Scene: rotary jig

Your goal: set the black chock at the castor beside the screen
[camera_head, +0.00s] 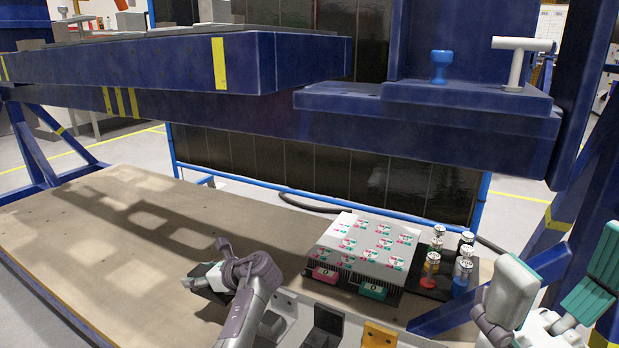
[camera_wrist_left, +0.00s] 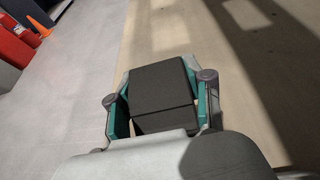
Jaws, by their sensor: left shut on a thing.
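My left gripper (camera_head: 203,281) is shut on the black chock (camera_wrist_left: 160,95), a dark block between its teal-lined fingers in the left wrist view. In the head view, the chock (camera_head: 212,296) is mostly hidden by my wrist, above the wooden board. The screen (camera_head: 340,165) is a dark panelled wall in a blue frame, standing behind the board. No castor can be made out clearly at its foot. My right gripper (camera_head: 555,285) is at the lower right, its two fingers apart with nothing seen between them.
The wooden board (camera_head: 120,235) is largely bare at left. A white box with labels (camera_head: 365,245) and several small capped bottles (camera_head: 432,268) stand at its right. The blue jig beam (camera_head: 170,65) spans above. Pale floor (camera_wrist_left: 75,95) lies left of the board in the wrist view.

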